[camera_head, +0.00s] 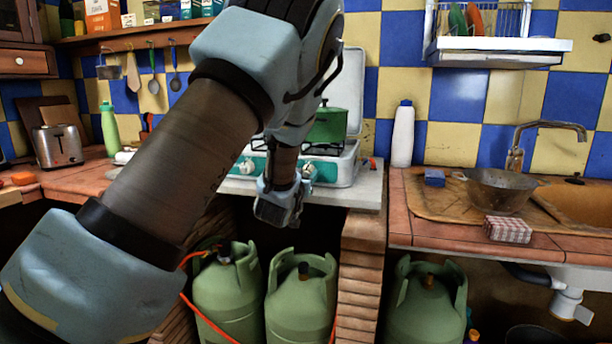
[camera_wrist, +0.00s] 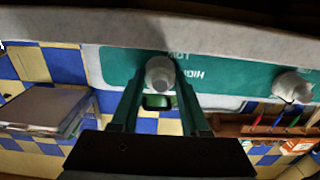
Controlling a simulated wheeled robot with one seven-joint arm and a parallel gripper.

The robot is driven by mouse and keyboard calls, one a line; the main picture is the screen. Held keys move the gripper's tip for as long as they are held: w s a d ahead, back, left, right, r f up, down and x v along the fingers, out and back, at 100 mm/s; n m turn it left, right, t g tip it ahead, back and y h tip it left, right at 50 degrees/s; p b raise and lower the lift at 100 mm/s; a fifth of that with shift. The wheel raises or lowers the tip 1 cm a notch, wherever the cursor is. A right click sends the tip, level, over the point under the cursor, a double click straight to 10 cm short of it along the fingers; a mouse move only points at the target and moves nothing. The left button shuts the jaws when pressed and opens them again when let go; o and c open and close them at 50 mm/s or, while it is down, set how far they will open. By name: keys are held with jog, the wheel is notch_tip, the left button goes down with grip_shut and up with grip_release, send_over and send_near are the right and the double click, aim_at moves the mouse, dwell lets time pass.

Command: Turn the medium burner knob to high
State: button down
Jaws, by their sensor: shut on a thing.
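The stove (camera_head: 345,165) has a white body and a teal front panel with two pale knobs. In the wrist view, which looks upside down, one knob (camera_wrist: 159,73) sits between the two dark green fingers of my gripper (camera_wrist: 158,88), and they are shut on it. Printed words, one of them HIGH, show on the teal panel beside this knob. The other knob (camera_wrist: 293,87) is apart to the right there; it shows at the left of the panel in the head view (camera_head: 247,165). My arm hides part of the stove front in the head view.
A green pot (camera_head: 327,125) stands on the stove. Green gas cylinders (camera_head: 303,300) with an orange hose stand below. A white bottle (camera_head: 402,135) and a metal bowl (camera_head: 498,190) by the sink are to the right; a toaster (camera_head: 60,147) is to the left.

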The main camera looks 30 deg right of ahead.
jog(key=shift+f+n+b, duration=0.1)
jog(key=shift+n+b, duration=0.2)
jog(key=shift+b, duration=0.2)
jog(key=n+b, duration=0.3)
jog(key=b, duration=0.1)
jog(key=shift+w+a+f+n, duration=0.1)
jog(key=shift+n, duration=0.3)
jog(key=n+b, duration=0.8)
jog(key=n, duration=0.1)
jog(key=n+b, duration=0.2)
jog(key=n, duration=0.2)
jog(key=shift+n, duration=0.3)
jog(key=shift+c, duration=2)
grip_release()
